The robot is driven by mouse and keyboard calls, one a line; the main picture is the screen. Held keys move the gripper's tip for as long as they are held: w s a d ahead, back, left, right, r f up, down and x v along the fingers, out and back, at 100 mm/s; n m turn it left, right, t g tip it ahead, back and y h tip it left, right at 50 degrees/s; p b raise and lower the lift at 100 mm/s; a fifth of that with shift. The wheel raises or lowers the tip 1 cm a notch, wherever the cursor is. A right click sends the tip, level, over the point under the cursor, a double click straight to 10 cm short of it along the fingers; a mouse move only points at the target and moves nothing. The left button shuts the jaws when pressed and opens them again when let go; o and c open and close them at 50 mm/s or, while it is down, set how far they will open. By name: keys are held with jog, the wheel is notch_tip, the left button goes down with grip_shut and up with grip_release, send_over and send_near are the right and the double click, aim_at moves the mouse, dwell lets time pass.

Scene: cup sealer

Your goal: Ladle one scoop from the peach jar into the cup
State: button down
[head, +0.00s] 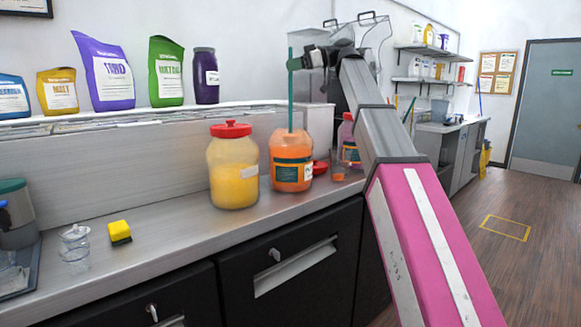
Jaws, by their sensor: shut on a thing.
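The peach jar (292,171) is an open jar of orange contents with a dark green label, standing on the counter. A teal ladle handle (290,115) stands nearly upright out of its mouth; the ladle's bowl is hidden inside the jar. My gripper (296,63) is shut on the upper part of the handle, well above the jar. A red lid (320,168) lies between jar and cup.
A yellow jar (233,172) with a red lid stands left of the peach jar, and a pink jar (348,140) is partly behind my arm. A yellow sponge (120,232) and a small glass container (75,243) lie further left. The counter (165,240) between is clear.

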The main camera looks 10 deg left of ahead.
notch_tip(320, 180, up, 8)
jog(key=shift+r, duration=0.2)
dwell(1.0)
dwell(1.2)
